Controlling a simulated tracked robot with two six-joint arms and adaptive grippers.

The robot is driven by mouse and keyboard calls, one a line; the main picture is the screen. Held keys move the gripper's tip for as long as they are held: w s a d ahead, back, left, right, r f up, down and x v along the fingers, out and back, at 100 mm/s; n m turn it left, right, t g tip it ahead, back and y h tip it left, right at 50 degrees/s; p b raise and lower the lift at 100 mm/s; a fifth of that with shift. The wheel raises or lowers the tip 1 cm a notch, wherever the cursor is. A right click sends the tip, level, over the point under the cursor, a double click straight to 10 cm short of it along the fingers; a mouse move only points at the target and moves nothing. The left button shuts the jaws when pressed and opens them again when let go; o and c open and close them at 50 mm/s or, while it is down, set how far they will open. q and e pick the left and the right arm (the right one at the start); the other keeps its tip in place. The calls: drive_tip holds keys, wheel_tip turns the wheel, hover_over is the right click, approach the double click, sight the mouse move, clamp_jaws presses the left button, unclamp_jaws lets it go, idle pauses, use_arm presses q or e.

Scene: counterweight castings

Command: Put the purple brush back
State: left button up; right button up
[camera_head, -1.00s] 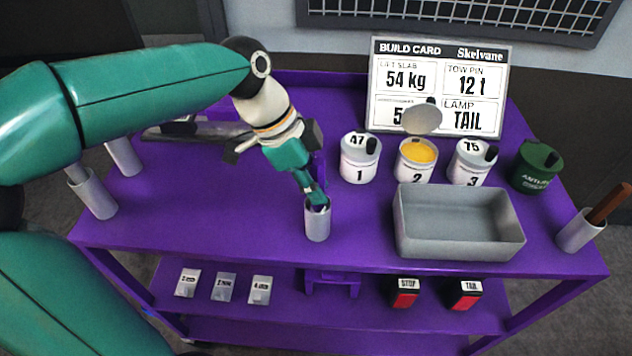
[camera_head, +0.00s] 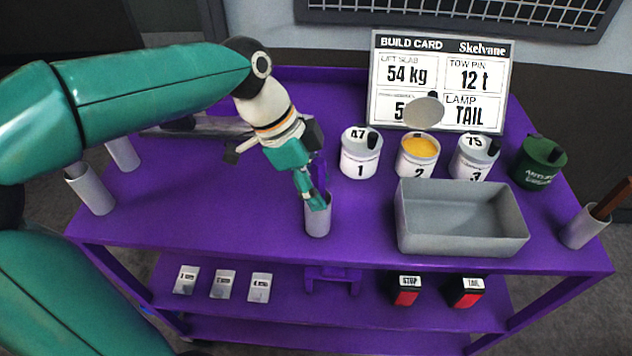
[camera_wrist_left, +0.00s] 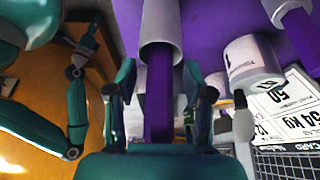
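The purple brush (camera_wrist_left: 159,92) stands in a grey cylindrical cup (camera_head: 317,219) at the middle of the purple cart's top. The cup also shows in the left wrist view (camera_wrist_left: 161,28). My left gripper (camera_head: 313,198) is at the cup's mouth, with its fingers on either side of the brush handle. In the left wrist view, a gap shows between the handle and each finger, so the gripper is open around it. The brush's lower end is hidden inside the cup. My right gripper is not seen in the head view.
White can 1 (camera_head: 360,160), open can 2 and can 3 stand behind and right of the cup. A grey tray (camera_head: 462,240) is to the right. A green can (camera_head: 539,165) and a cup with a brown handle (camera_head: 583,230) stand farther right. Empty cups (camera_head: 91,193) stand at left.

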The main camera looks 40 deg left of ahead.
use_arm(q)
drive_tip(key=v, duration=1.2)
drive_tip(key=shift+f, duration=0.1)
idle(0.4)
